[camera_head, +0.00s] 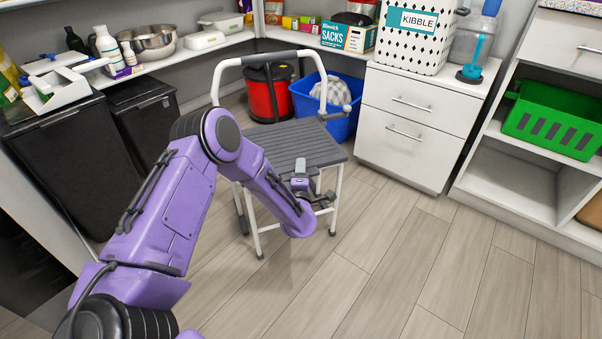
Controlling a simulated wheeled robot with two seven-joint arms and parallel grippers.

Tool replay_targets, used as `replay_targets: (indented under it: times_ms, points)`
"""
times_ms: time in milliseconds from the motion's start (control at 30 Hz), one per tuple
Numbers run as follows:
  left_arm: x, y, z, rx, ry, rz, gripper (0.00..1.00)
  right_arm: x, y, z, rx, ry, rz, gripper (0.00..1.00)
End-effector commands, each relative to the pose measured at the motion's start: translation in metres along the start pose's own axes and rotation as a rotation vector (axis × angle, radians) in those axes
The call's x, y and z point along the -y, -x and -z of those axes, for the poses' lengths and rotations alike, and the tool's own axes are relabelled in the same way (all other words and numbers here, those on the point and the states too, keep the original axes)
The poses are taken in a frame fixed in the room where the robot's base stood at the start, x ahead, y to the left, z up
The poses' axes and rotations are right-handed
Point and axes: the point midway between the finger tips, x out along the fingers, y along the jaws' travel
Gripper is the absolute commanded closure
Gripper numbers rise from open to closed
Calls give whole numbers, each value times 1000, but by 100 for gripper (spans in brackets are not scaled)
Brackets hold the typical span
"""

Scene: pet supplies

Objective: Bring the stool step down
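The stool (292,143) stands on the wood floor in the middle of the head view. It has a grey ribbed seat, white tube legs and a tall white handle frame behind the seat. My purple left arm comes in from the left and covers part of the stool's front and left side. My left gripper (326,200) is at the stool's front, just below the seat's front edge and near the right front leg. Its fingers are small and partly hidden, so I cannot tell their opening or whether they touch the stool. The step is not clearly visible. My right gripper is out of view.
A red and black bucket (268,95) and a blue bin (340,122) stand behind the stool. A white drawer cabinet (405,150) is to the right, and black bins (68,150) are to the left. The floor (400,270) in front and to the right is clear.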

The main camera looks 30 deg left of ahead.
Motion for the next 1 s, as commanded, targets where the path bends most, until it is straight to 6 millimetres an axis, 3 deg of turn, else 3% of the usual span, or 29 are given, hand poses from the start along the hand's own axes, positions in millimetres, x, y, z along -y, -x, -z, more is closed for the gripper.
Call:
replay_targets:
  times_ms: [33,100,133,300,600,967,1000]
  points:
    - [0,0,0,0,0,0,70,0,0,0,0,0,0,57]
    - [0,0,0,0,-1,0,93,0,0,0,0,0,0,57]
    - [0,0,0,0,-1,1,100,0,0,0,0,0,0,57]
    - [-4,0,0,0,1,6,100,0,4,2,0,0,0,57]
    - [-48,-3,1,-1,36,87,100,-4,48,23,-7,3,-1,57]
    - [-51,-5,3,-3,37,82,100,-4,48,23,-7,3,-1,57]
    - [-51,-5,3,-3,37,81,69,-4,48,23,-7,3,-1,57]
